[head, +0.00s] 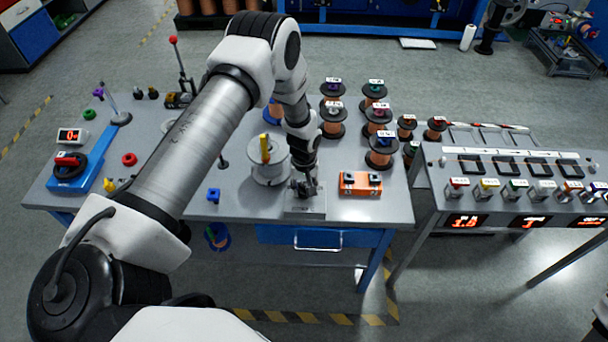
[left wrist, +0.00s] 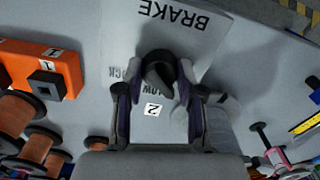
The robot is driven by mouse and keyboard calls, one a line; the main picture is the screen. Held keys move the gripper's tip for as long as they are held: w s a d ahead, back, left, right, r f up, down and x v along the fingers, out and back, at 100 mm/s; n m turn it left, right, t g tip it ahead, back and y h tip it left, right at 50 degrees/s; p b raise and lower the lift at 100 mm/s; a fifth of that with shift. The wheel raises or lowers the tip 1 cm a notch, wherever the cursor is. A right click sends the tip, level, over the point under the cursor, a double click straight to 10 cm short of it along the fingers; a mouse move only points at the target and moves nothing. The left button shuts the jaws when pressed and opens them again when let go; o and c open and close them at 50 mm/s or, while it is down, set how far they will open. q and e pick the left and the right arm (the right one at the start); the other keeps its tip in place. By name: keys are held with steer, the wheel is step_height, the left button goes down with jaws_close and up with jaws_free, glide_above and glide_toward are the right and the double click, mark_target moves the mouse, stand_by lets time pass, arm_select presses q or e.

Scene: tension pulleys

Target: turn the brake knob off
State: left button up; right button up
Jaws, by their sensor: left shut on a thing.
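The brake box is a light grey block (head: 307,208) at the front edge of the workbench. In the left wrist view its panel (left wrist: 130,35) shows the word BRAKE upside down, and a tag with the number 2. The dark brake knob (left wrist: 158,68) stands on the panel. My left gripper (head: 306,182) reaches down over the box from above. In the left wrist view its fingers (left wrist: 160,92) are closed on the knob, one on each side. The fingers partly hide the knob and the smaller lettering.
A white spool (head: 268,163) stands just left of the gripper, and an orange block (head: 360,186) sits to its right. Several copper spools (head: 380,150) stand behind. A small blue part (head: 213,195) lies farther left. A second bench (head: 500,165) stands to the right.

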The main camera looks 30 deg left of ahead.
mark_target(304, 187)
arm_select(q)
steer(key=shift+s+n+p, duration=0.15)
steer(key=shift+n+p, duration=0.3)
steer(key=shift+n, duration=0.65)
steer(key=shift+f, duration=0.1)
steer(key=o, duration=1.1)
steer(key=shift+o, duration=0.2)
step_height(304, 187, up, 12)
